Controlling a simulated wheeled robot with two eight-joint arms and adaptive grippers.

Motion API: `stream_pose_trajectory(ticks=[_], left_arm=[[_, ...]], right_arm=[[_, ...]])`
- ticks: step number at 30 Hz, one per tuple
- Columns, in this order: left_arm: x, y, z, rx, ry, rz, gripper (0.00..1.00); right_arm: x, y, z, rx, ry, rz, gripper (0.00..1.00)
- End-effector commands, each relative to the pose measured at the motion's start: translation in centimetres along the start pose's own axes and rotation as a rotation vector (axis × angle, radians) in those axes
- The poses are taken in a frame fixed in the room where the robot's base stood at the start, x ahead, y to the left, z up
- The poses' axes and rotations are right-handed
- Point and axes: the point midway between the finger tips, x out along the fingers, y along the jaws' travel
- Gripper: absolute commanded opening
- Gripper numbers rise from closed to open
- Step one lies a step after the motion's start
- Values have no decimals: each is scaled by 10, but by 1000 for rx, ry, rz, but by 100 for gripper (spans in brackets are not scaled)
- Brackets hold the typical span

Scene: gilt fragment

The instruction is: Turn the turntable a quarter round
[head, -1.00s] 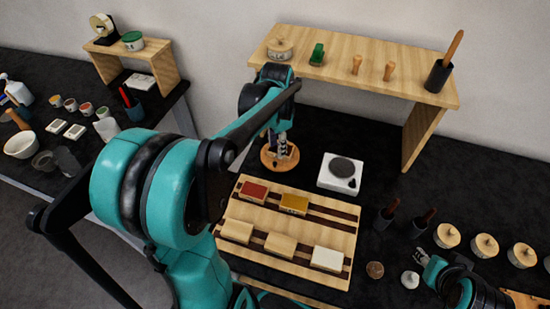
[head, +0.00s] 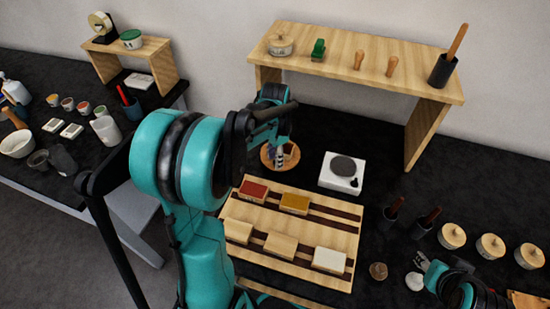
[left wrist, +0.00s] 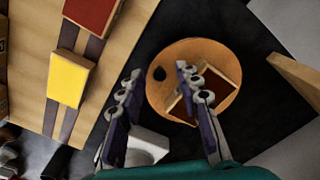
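The turntable is a round wooden disc (head: 266,154) on the dark bench, behind the slotted wooden rack; it also shows in the left wrist view (left wrist: 190,49). On it sits a wood-edged piece with a dark red-brown face (left wrist: 216,84), and a dark round spot shows near the disc's edge. My left gripper (head: 281,158) is over the turntable. In the left wrist view its two fingers (left wrist: 158,72) are apart with nothing held; one overlaps the disc beside the piece. My right gripper (head: 422,262) is at the lower right, near a small white round object; its fingers are too small to read.
The rack (head: 232,208) holds red, yellow and pale blocks in front of the turntable. A white hot-plate-like device (head: 342,181) stands to its right. A wooden shelf (head: 390,75) stands behind. Lidded pots (head: 452,236) stand at the right.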

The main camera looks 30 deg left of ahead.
Motion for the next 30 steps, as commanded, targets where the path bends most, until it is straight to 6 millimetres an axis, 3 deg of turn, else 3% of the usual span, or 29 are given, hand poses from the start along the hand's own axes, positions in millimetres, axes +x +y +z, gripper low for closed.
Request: stream_pose_trajectory(ticks=[2, 5, 6, 20, 30], left_arm=[[0, 0, 0, 0, 0, 0, 29], [0, 0, 0, 0, 0, 0, 2], [0, 0, 0, 0, 0, 0, 0], [0, 1, -1, -28, 0, 0, 0], [-1, 6, -7, -156, 0, 0, 0]], right_arm=[[0, 0, 0, 0, 0, 0, 40], [0, 0, 0, 0, 0, 0, 40], [0, 0, 0, 0, 0, 0, 40], [-1, 0, -1, 0, 0, 0, 40], [-3, 0, -2, 0, 0, 0, 40]])
